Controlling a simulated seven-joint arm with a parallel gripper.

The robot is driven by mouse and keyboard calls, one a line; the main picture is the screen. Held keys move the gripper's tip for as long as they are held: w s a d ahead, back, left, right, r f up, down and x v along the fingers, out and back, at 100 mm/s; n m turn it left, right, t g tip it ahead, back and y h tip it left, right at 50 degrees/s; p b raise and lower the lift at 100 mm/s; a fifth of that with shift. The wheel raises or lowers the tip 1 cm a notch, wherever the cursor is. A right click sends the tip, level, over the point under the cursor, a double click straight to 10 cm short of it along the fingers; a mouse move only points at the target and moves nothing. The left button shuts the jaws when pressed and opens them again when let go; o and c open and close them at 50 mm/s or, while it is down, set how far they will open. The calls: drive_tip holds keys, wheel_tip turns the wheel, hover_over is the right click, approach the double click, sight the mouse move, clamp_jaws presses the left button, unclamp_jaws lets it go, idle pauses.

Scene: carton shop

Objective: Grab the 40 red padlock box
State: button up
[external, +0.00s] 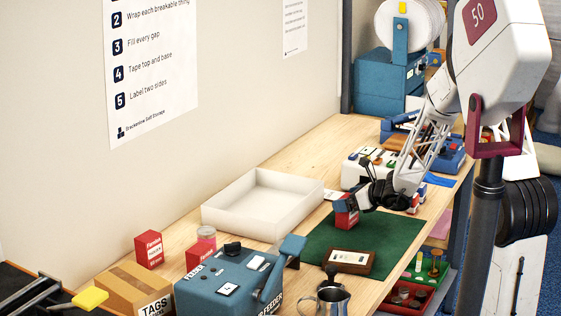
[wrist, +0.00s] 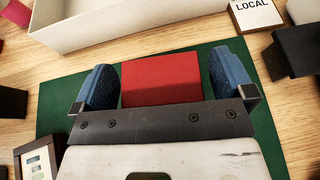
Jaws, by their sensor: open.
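A red box (external: 347,219) is at the far edge of the green mat, directly under my gripper (external: 345,203). In the wrist view the red box (wrist: 161,78) lies between my two blue finger pads, which stand on either side of it. A narrow gap shows on the left. My gripper is open around the box. Its printing is too small to read in the external view and does not show in the wrist view. Two other red boxes (external: 148,249) (external: 199,254) stand at the left.
A white tray (external: 236,229) stands behind the mat (external: 318,237). A brown framed card (external: 350,262) and a metal cup (external: 330,300) are near the front. A blue feeder (external: 225,283) is at the left. Bare mat lies right of the box.

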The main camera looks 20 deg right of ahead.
drive_tip(key=c, duration=1.1)
drive_tip(key=shift+r, duration=0.2)
drive_tip(key=shift+r, duration=0.55)
drive_tip(key=shift+s+r, duration=0.2)
drive_tip(key=shift+r, duration=0.35)
drive_tip(key=shift+s+r, duration=0.2)
drive_tip(key=shift+r, duration=0.35)
drive_tip(key=s+d+r, duration=0.1)
drive_tip(key=s, duration=1.4)
drive_tip(key=shift+d+r, duration=0.15)
drive_tip(key=shift+d, duration=0.15)
